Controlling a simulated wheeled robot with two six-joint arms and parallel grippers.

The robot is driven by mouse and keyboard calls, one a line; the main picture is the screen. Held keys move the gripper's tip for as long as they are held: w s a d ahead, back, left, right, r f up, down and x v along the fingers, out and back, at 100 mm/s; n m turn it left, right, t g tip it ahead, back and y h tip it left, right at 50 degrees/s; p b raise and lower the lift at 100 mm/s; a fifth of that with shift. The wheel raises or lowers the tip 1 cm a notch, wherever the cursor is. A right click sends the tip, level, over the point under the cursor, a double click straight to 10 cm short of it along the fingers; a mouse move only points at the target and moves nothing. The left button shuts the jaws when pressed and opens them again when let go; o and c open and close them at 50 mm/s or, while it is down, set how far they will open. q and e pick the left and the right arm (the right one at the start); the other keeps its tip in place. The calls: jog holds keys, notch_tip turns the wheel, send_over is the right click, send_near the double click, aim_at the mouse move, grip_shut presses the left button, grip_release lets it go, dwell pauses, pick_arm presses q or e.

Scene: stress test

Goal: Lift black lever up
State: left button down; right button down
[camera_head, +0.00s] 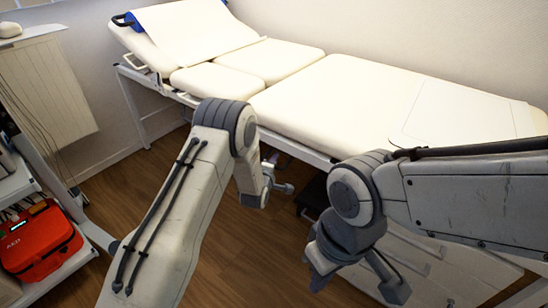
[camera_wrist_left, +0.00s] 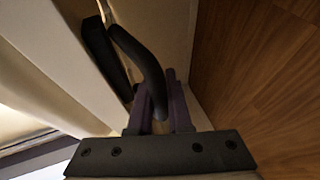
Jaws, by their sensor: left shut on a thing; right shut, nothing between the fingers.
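The black lever (camera_wrist_left: 145,60) is a curved bar in the left wrist view, beside the pale edge of the bed's underside. Its lower end runs down between the fingers of my left gripper (camera_wrist_left: 160,103), which is shut on it. In the head view my left gripper (camera_head: 284,188) is low at the near side of the examination bed (camera_head: 345,95); the lever cannot be made out there. My right gripper (camera_head: 396,290) is shut and empty, low at the bottom of the head view, well apart from the lever.
A black step-like object (camera_head: 313,194) is on the wooden floor (camera_head: 235,240) under the bed, partly hidden by my right arm. At left stand a shelf with a red AED bag (camera_head: 38,240) and a radiator (camera_head: 48,90). Floor between shelf and bed is open.

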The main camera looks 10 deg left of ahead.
pick_arm(q)
jog(key=c, duration=0.8)
grip_release()
jog(key=shift+c, duration=0.2)
jog(key=p+v, duration=0.2)
jog(key=v, duration=0.8)
jog(key=shift+s, duration=0.2)
jog(key=shift+r, duration=0.1)
